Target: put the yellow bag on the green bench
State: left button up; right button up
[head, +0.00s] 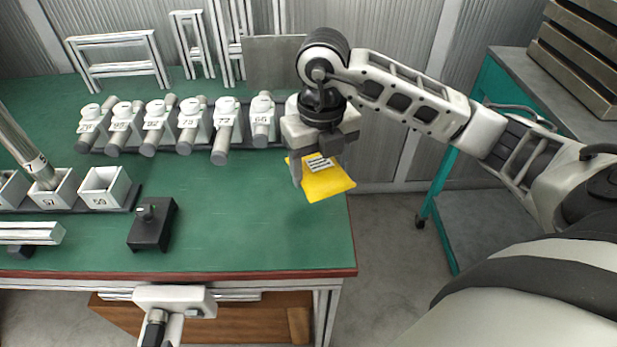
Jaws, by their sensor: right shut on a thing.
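The yellow bag (326,184) has a white label with dark lines. It hangs in my right gripper (309,168), which is shut on it, at the right edge of the green bench. Part of the bag is hidden behind the gripper. The green bench (240,230) has a dark red front edge and fills the left and middle of the head view. I cannot tell whether the bag touches the bench top. My left gripper is not clearly seen; a white and black part shows at the bottom of the view.
Numbered white holders with grey cylinders (190,127) stand in a row at the back. A black block with a knob (152,224) and white boxes (103,189) are at the left. The bench's front right area is clear. A teal cart (480,205) stands at the right.

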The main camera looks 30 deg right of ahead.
aim_at(310, 170)
jog(key=w+f, duration=0.2)
jog(key=f, duration=0.1)
jog(key=w+f, duration=0.1)
jog(key=shift+w+d+f, duration=0.2)
jog(key=shift+w+d, duration=0.05)
notch_tip(310, 170, down, 3)
jog(key=shift+f, duration=0.1)
jog(key=shift+f, duration=0.15)
jog(key=o, duration=1.1)
